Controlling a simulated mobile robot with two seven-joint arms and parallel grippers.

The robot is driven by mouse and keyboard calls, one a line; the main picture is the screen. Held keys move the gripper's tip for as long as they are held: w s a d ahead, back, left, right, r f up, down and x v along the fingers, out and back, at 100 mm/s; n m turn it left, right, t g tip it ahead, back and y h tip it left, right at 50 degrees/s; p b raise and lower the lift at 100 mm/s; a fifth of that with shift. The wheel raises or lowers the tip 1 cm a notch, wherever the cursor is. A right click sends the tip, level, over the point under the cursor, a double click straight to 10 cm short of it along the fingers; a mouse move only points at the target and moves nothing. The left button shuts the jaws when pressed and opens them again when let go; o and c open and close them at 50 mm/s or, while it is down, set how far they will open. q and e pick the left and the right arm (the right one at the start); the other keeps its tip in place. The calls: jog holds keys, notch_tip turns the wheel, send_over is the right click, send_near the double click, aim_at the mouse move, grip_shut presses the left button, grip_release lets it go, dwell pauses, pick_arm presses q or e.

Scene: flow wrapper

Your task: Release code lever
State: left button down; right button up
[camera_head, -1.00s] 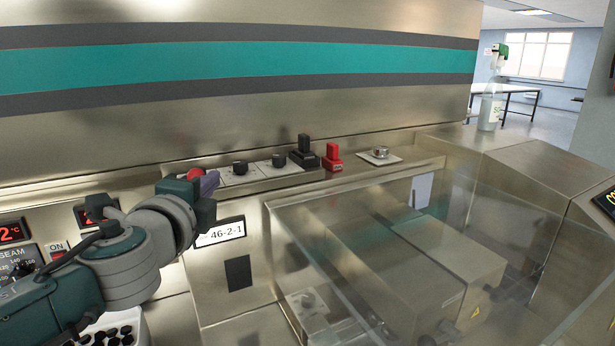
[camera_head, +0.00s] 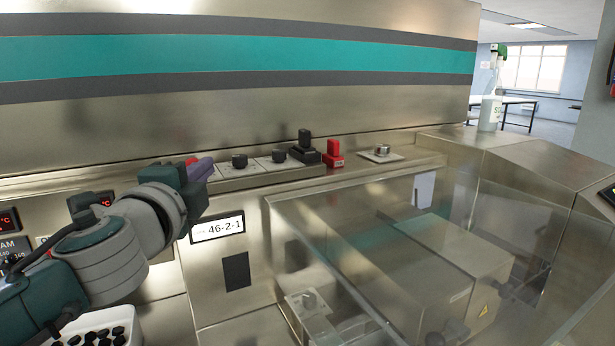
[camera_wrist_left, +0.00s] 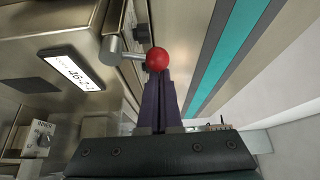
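The code lever shows in the left wrist view as a red ball (camera_wrist_left: 157,59) on a short metal rod from a grey post. In the head view only a bit of the red ball (camera_head: 191,160) shows behind my gripper. My left gripper (camera_head: 203,168) is at the lever, its purple fingers beside the ball. In the left wrist view the fingers (camera_wrist_left: 158,82) lie close together, with the ball at their tips. I cannot tell whether they touch it. A code label (camera_head: 217,228) reading 46-2-1 is on the panel below. My right gripper is out of view.
Black knobs (camera_head: 240,161), a black switch (camera_head: 305,150) and a red switch (camera_head: 333,154) stand along the ledge right of my gripper. A clear cover (camera_head: 370,230) lies below the ledge. A tray of dark pieces (camera_head: 136,325) is at the lower left.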

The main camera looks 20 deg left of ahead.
pick_arm(q)
jog(key=shift+s+a+n+t+y+b, duration=0.5)
jog(key=shift+n+y+b, duration=0.45)
jog(key=shift+n+b, duration=1.7)
jog(key=shift+s+a+n+t+y+b, duration=0.3)
jog(key=shift+s+a+n+y+b, duration=0.65)
jog(key=shift+b, duration=3.15)
jog(key=shift+s+a+n+t+y+b, duration=0.3)
jog(key=shift+n+y+b, duration=0.7)
jog(key=shift+n+b, duration=1.85)
jog(key=shift+s+d+m+b, duration=0.1)
jog(key=shift+m+b, duration=0.35)
jog(key=shift+b, duration=0.05)
jog(key=shift+r, duration=0.15)
